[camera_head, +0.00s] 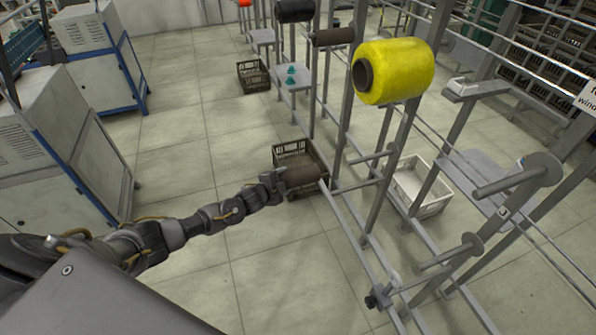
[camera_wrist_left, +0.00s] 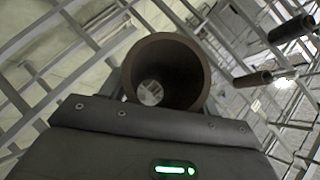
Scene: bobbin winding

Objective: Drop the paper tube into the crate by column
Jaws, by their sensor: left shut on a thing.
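The brown paper tube (camera_head: 303,176) is held by my left gripper (camera_head: 279,180) in the head view. The gripper is shut on the tube's near end. In the left wrist view the tube (camera_wrist_left: 168,72) shows its open round end, and I see through its hollow. A dark crate (camera_head: 295,150) stands on the floor by the rack column. In the head view the tube lies across the near part of this crate and covers some of it. I cannot tell how high the tube is above the crate. My right gripper is not in view.
A yellow yarn bobbin (camera_head: 405,70) sits on the rack at the upper right. A light crate (camera_head: 420,187) stands between the rack's rails. Another dark crate (camera_head: 253,76) is farther back. Grey machines (camera_head: 75,150) stand at left. The aisle floor (camera_head: 190,130) is clear.

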